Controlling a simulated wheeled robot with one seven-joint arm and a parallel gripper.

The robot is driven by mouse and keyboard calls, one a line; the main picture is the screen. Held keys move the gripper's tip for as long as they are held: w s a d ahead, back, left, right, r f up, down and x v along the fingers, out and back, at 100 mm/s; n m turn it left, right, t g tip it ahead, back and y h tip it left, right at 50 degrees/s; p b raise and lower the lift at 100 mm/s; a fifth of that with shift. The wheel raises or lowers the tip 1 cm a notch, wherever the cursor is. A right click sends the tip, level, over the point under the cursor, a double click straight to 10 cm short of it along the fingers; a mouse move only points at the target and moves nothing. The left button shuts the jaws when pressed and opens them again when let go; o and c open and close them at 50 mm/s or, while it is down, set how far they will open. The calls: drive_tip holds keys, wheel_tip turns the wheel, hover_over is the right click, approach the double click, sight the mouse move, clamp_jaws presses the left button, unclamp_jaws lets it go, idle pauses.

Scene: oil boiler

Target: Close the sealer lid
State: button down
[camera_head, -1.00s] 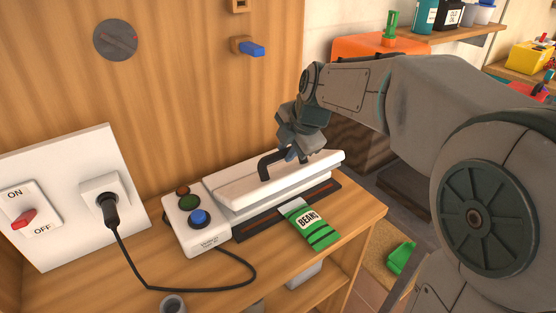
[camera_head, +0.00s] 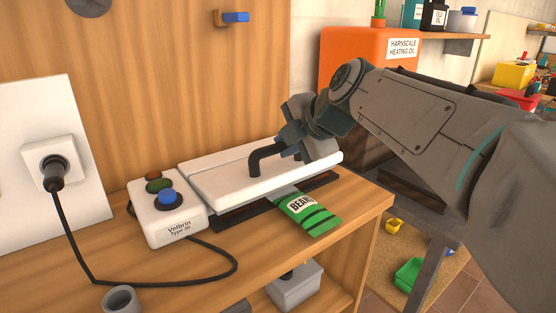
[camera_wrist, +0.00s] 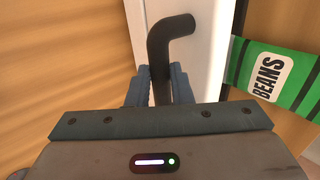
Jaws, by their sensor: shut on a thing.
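The sealer stands on the wooden bench, with a white control box (camera_head: 168,212) at its left end and a long white lid (camera_head: 222,184). The lid lies low and nearly flat over the dark base strip (camera_head: 230,219); whether it is fully down I cannot tell. A green beans bag (camera_head: 308,213) sticks out from under the lid's front edge. My gripper (camera_wrist: 160,88) is shut on the lid's black bent handle (camera_wrist: 170,27). In the head view, my gripper hides the handle's far end; the handle's near leg (camera_head: 254,163) shows.
A black cable (camera_head: 88,262) runs from the wall socket (camera_head: 50,160) across the bench. A grey ring-shaped thing (camera_head: 121,299) is at the front edge. An orange heating oil tank (camera_head: 350,50) stands behind my arm. The bench front is mostly clear.

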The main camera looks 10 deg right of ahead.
drive_tip(key=shift+s+d+f+t+y+b, duration=0.15)
drive_tip(key=shift+f+b, duration=0.3)
drive_tip(key=shift+b, duration=0.55)
drive_tip(key=shift+s+f+t+y+b, duration=0.15)
drive_tip(key=shift+f+t+b, duration=0.2)
drive_tip(key=shift+b, duration=0.65)
drive_tip(key=shift+s+b, duration=0.1)
drive_tip(key=shift+b, duration=0.6)
drive_tip(key=c, duration=1.3)
unclamp_jaws()
drive_tip(key=shift+d, duration=0.1)
